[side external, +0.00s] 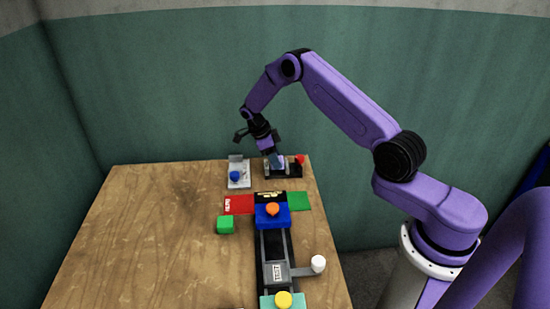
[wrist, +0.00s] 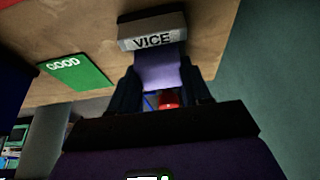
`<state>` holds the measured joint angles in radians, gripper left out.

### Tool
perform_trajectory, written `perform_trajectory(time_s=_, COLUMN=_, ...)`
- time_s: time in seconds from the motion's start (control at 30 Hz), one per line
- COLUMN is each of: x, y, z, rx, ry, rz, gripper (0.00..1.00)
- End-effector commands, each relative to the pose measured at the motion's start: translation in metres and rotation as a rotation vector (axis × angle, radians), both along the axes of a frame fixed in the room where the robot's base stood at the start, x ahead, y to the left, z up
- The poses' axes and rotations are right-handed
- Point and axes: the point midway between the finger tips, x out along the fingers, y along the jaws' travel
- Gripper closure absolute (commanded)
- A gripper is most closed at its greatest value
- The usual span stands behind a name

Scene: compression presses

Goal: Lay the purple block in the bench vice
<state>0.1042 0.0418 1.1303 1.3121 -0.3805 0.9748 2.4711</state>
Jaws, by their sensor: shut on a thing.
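My gripper (wrist: 162,85) is shut on the purple block (wrist: 160,70), which shows between the two fingers in the wrist view. The far end of the block meets or overlaps the grey jaw of the bench vice (wrist: 153,41), which is labelled VICE. I cannot tell whether they touch. In the side view my gripper (side external: 274,153) is at the vice (side external: 283,174), at the back right of the table. The vice's red knob (side external: 299,160) is just right of the gripper, and it also shows below the block in the wrist view (wrist: 168,98). The block is small and mostly hidden in the side view.
A grey device with a blue knob (side external: 235,176) stands left of the vice. In front are a red pad (side external: 239,205), a green pad (side external: 299,201), a green cube (side external: 225,225) and a blue press with an orange knob (side external: 272,210). The table's left side is clear.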

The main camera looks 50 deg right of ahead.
Motion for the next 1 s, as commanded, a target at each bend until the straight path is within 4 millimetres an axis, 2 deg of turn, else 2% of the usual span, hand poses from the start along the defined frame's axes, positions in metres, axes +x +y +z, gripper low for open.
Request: perform_trajectory(time_s=1.0, x=0.0002, y=0.0001, z=-0.0090, rx=0.000, ry=0.000, rz=0.000, gripper=0.85)
